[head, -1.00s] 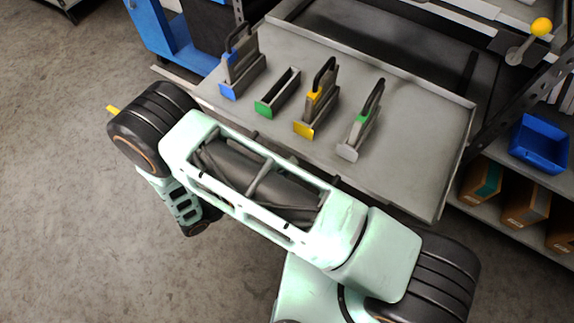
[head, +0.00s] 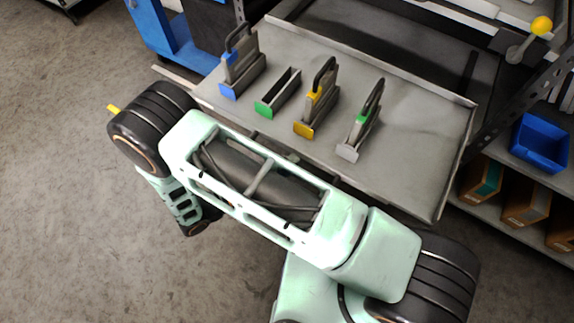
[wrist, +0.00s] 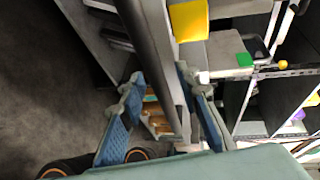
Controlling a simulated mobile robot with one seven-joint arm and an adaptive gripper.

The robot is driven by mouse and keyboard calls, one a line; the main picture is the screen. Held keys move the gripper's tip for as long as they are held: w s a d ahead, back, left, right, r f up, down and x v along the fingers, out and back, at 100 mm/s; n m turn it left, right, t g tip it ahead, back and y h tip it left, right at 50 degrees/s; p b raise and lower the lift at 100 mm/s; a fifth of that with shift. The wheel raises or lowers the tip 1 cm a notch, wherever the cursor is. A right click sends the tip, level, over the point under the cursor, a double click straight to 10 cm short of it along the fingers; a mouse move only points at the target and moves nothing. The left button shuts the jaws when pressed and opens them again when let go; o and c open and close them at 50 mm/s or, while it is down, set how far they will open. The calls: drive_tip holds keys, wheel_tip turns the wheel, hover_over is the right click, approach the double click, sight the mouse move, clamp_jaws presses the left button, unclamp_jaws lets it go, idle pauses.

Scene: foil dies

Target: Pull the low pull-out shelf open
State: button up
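The grey pull-out shelf (head: 420,175) stands out in front of the rack in the head view, with several foil dies on it. A long dark bar (wrist: 149,40), which looks like the shelf's front handle, crosses the wrist view. My gripper (wrist: 160,78) has its two blue-padded fingers on either side of this bar. A gap shows between the left finger and the bar; the right finger is close beside it, and I cannot tell whether they touch. In the head view my arm hides the gripper and most of the shelf's front edge.
The dies have blue (head: 228,92), green (head: 264,109), yellow (head: 303,130) and grey (head: 347,153) front plates. A blue bin (head: 540,143) and brown boxes (head: 527,205) stand on the rack at right. A yellow-knobbed lever (head: 541,27) is at upper right.

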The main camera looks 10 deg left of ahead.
drive_tip(key=v, duration=1.2)
drive_tip(key=shift+w+d+r, duration=0.1)
drive_tip(key=shift+r, duration=0.1)
